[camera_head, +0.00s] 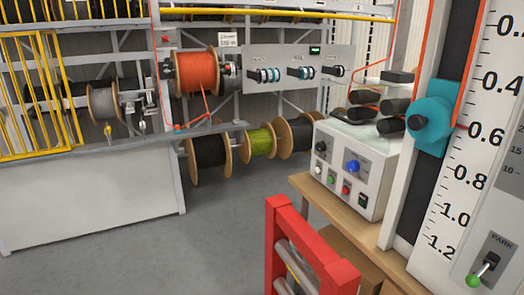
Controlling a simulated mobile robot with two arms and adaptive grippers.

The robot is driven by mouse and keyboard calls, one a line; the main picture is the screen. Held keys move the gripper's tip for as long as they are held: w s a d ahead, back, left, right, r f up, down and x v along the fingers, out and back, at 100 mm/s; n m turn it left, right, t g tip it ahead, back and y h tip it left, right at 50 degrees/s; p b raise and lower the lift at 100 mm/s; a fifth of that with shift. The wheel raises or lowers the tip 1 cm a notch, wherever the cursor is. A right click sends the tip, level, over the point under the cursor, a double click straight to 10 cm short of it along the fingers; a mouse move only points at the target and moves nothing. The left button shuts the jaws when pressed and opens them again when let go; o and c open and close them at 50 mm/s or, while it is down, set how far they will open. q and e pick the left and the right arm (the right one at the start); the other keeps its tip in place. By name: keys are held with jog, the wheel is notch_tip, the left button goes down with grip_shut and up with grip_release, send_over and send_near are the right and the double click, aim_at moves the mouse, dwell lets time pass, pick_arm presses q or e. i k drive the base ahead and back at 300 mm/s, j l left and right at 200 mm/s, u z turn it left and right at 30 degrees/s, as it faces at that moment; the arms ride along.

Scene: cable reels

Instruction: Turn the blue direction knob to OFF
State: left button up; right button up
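The blue direction knob (352,166) is on the upper front of a light grey control box (335,192) at centre right. The marks around the knob are too small to read, so I cannot tell which position it points to. A black knob (320,147) sits to its left on the same panel. White, green and red buttons (346,189) run along the lower front, with a small dark switch at their right. Neither of my grippers shows in the head view.
The box stands on a wooden bench (318,191). A red frame with grey rollers (300,245) stands in front. A tall measuring scale (465,150) with a green-tipped park lever (474,280) is at right. Cable reels (197,72) are behind. The grey floor (190,255) at left is clear.

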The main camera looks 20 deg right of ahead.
aim_at(353, 165)
jog(key=i+j+z, duration=0.15)
jog(key=i, duration=0.4)
jog(key=i+j+z, duration=0.15)
jog(key=i, duration=0.35)
jog(key=i+j+z, duration=0.15)
jog(key=i+j, duration=0.15)
jog(key=i, duration=0.25)
